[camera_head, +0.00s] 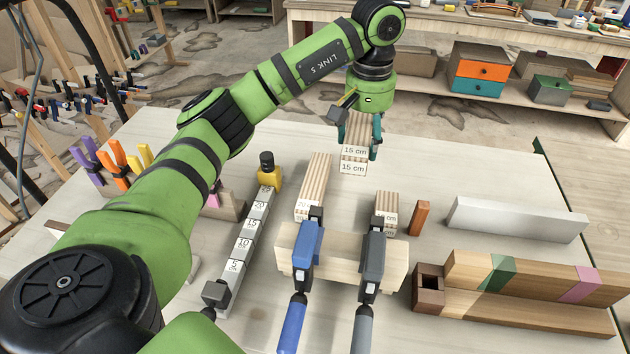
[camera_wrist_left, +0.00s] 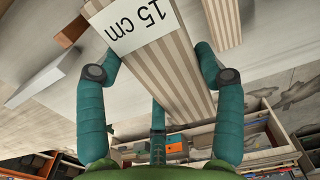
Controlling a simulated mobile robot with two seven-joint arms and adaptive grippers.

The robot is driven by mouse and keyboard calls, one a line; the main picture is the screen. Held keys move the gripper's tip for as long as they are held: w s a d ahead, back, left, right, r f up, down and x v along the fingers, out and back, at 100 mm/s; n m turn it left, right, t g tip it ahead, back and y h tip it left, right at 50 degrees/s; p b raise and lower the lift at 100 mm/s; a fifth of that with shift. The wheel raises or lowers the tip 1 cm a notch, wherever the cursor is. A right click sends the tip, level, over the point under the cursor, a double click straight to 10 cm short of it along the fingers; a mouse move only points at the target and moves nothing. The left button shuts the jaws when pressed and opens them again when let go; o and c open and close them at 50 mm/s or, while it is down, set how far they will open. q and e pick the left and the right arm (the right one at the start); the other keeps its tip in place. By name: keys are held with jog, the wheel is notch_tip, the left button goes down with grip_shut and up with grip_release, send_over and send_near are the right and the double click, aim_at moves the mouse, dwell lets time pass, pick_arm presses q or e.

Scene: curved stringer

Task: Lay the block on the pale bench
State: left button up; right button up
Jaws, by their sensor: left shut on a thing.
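The block (camera_head: 357,134) is striped pale and brown wood with white "15 cm" labels. My left gripper (camera_head: 358,140) is shut on it, with teal fingers on both sides. In the left wrist view the block (camera_wrist_left: 172,70) lies between the fingers of the gripper (camera_wrist_left: 158,75), its label toward the top. The pale bench (camera_head: 470,170) fills the middle of the head view. The block is over its far part; I cannot tell how large any gap beneath is. My right gripper is not in view.
Nearby on the bench are a longer striped block (camera_head: 314,185), a shorter one (camera_head: 387,207), an orange piece (camera_head: 420,217), a grey bar (camera_head: 515,219) and a marked grey strip (camera_head: 246,240). Blue and grey clamps (camera_head: 302,255) grip a board. The bench right of the held block is clear.

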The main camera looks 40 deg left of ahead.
pick_arm(q)
notch_tip(320, 180, down, 5)
jog(key=s+b, duration=0.1)
jog(key=b, duration=0.1)
jog(key=p, duration=0.2)
send_over(353, 205)
notch_tip(353, 205, down, 6)
jog(key=shift+r, duration=0.1)
jog(key=shift+f, duration=0.4)
notch_tip(353, 205, down, 3)
jog(key=shift+s+f+p, duration=0.1)
jog(key=shift+f+p, duration=0.05)
jog(key=shift+p, duration=0.35)
jog(key=shift+f, duration=0.45)
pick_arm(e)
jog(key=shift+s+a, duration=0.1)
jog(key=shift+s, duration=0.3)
